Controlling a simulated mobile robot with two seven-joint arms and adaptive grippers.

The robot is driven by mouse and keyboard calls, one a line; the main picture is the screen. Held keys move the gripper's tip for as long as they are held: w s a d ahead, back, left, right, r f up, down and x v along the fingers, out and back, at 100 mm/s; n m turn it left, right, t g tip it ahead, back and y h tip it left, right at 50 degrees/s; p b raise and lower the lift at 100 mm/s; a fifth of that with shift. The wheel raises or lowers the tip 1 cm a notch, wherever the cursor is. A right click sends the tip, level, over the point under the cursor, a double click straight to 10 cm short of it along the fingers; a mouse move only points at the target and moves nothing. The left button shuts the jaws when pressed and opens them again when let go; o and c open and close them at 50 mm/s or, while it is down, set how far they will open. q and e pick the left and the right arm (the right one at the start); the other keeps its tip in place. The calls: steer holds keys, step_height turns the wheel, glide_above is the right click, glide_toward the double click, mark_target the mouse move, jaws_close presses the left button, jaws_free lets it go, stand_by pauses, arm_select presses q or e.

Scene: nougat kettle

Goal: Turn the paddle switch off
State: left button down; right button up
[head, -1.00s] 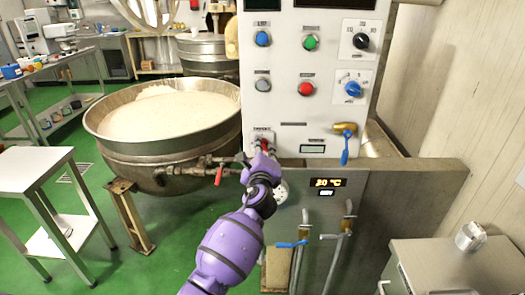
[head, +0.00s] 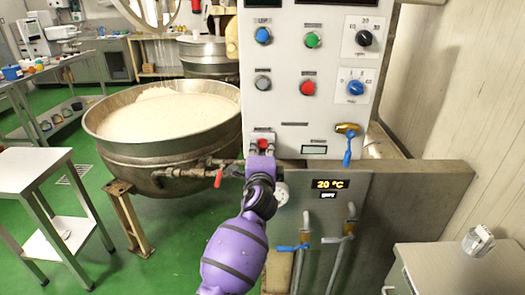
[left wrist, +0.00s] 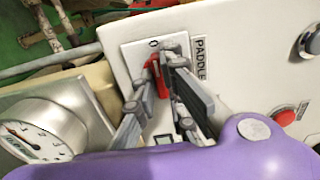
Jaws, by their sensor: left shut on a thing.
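The paddle switch is a red lever on a white plate marked PADDLE, low on the left of the white control panel (head: 285,104). Its red lever (left wrist: 162,76) shows between my fingers in the left wrist view. It is a small red spot (head: 263,144) above my gripper in the head view. My left gripper (left wrist: 165,62) is shut on the red lever, with a grey finger on each side. In the head view the purple left gripper (head: 262,160) reaches up to the switch from below. The lever's exact position is partly hidden by the fingers. My right gripper is not in view.
A pressure gauge (left wrist: 38,140) sits close beside my left gripper. A red-handled valve (head: 218,178) and pipes run left to the kettle (head: 165,145). A red button (head: 307,88) and a blue-handled valve (head: 347,150) are on the right. A metal table (head: 35,160) stands left.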

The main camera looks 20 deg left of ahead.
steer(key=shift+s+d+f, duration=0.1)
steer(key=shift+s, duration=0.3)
arm_select(q)
steer(key=c, duration=1.8)
jaws_free()
steer(key=v, duration=1.2)
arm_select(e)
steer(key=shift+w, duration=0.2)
